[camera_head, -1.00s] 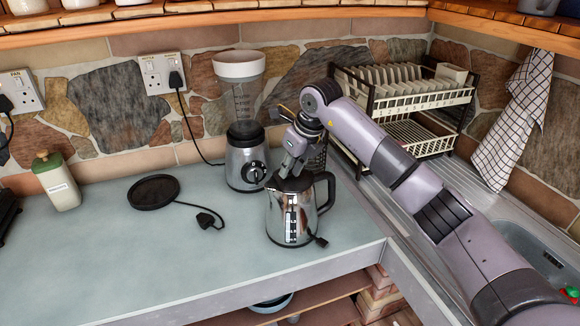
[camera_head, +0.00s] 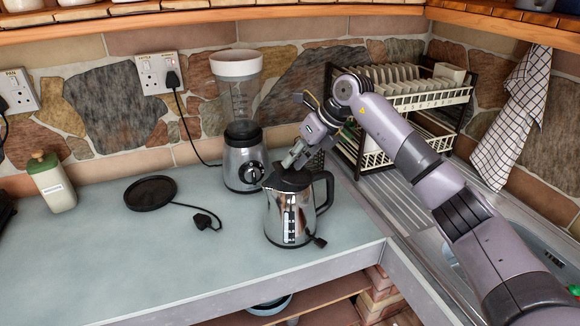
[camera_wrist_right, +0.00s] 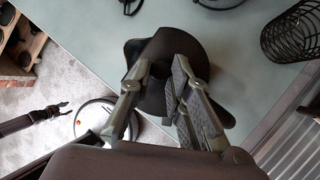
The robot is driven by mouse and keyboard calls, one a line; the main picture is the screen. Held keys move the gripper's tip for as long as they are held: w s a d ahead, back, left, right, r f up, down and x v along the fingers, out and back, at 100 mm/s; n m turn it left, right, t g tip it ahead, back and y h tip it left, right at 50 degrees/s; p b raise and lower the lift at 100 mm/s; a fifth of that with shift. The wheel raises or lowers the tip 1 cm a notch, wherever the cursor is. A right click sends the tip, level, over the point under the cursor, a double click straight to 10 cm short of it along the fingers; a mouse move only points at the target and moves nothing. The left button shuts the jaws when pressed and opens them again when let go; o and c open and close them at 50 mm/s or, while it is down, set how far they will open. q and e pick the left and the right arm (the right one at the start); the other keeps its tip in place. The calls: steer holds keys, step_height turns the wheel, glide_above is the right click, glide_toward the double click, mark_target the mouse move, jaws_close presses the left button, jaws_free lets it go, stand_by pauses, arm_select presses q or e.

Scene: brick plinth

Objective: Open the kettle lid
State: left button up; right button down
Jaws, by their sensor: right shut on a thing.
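The shiny metal kettle (camera_head: 280,215) stands upright on the counter, with its black handle (camera_head: 326,190) to the right. Its dark lid (camera_head: 288,181) is at the top; I cannot tell whether it is lifted at all. My right gripper (camera_head: 292,160) reaches down to the lid from the upper right, tilted. In the right wrist view, the fingers of my right gripper (camera_wrist_right: 155,92) are closed around a dark part of the lid (camera_wrist_right: 168,52). A thin dark arm with a forked tip (camera_wrist_right: 62,107) at the left there may be my left gripper; its state is unclear.
A blender (camera_head: 243,160) stands close behind the kettle. The round black kettle base (camera_head: 150,193) and its cord lie to the left. A dish rack (camera_head: 400,100) stands at the right behind my arm. The counter front left (camera_head: 110,265) is clear.

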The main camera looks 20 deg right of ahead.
steer(key=d+y+b, duration=0.1)
steer(key=d+r+y, duration=0.1)
steer(key=y, duration=0.1)
steer(key=shift+w+d+m+y+b, duration=0.1)
steer(key=shift+d+m+y+b, duration=0.2)
steer(key=shift+m+b, duration=0.1)
steer(key=d+y+b, duration=0.1)
steer(key=d+y, duration=0.1)
steer(key=shift+m+t+y+b, duration=0.3)
steer(key=shift+b, duration=0.05)
steer(key=d+y+b, duration=0.1)
steer(key=y+b, duration=0.1)
steer(key=d+m+y+b, duration=0.1)
steer(key=b, duration=0.1)
steer(key=shift+d+f+t+y, duration=0.15)
steer(key=shift+d+t+y, duration=0.15)
steer(key=shift+d+y, duration=0.1)
steer(key=shift+d+m+y+b, duration=0.4)
steer(key=shift+d+y+b, duration=0.25)
steer(key=shift+y+b, duration=0.65)
steer(key=c, duration=1.5)
jaws_free()
steer(key=shift+w, duration=0.1)
steer(key=shift+o, duration=0.2)
steer(key=shift+d, duration=0.1)
